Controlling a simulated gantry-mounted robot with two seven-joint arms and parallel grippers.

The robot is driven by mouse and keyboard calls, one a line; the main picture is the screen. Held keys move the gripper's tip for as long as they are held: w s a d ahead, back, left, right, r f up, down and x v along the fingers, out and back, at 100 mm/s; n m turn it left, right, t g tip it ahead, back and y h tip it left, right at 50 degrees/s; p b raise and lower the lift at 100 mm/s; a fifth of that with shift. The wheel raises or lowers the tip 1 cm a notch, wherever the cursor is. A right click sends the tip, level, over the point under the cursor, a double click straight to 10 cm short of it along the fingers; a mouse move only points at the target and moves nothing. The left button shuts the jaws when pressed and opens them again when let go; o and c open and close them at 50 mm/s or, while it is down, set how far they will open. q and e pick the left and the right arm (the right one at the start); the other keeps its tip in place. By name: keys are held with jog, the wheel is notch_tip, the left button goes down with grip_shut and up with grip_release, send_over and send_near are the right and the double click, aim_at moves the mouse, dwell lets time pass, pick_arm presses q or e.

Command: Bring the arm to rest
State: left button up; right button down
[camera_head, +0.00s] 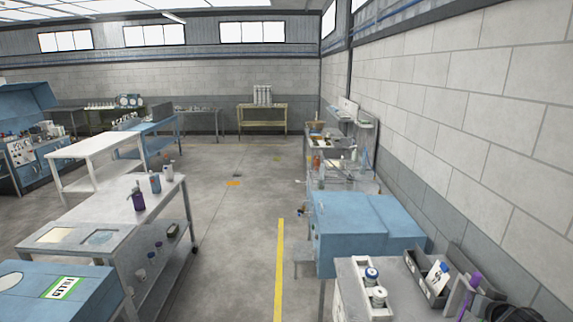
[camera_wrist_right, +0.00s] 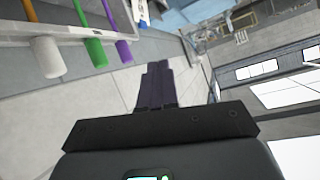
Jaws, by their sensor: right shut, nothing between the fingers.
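My right gripper (camera_wrist_right: 157,68) shows in the right wrist view with its two dark fingers closed together and nothing between them. It points out over open space, apart from any object. My left gripper is in neither view.
Tool handles in white (camera_wrist_right: 46,58), green (camera_wrist_right: 95,52) and purple (camera_wrist_right: 123,50) are close, at the wrist view's upper left. The near right bench (camera_head: 347,290) holds bottles and a grey bin (camera_head: 424,278). A floor aisle (camera_head: 240,215) lies open between the benches.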

jog(key=s+d+f+n+g+h, duration=0.3)
jog(key=s+d+g+h, duration=0.2)
jog(key=s+d+g, duration=0.65)
jog(key=s+a+f+n+t+y, duration=0.1)
jog(key=s+a+f, duration=0.4)
jog(key=a, duration=0.4)
jog(key=s+a+f+n+t+y, duration=0.1)
jog(key=s+a+f+n+y, duration=0.1)
jog(key=s+a+f, duration=0.6)
jog(key=s+a+f+n+t+y, duration=0.1)
jog(key=s+a+f, duration=0.15)
jog(key=a, duration=0.85)
jog(key=s+a+r+y, duration=0.2)
jog(key=s+a+y, duration=0.2)
jog(key=s+a, duration=1)
jog(key=w+p+v, duration=0.2)
jog(key=p+v, duration=1.2)
jog(key=shift+w+d+r, duration=0.2)
jog(key=shift+d+r, duration=0.05)
jog(key=shift+r, duration=0.15)
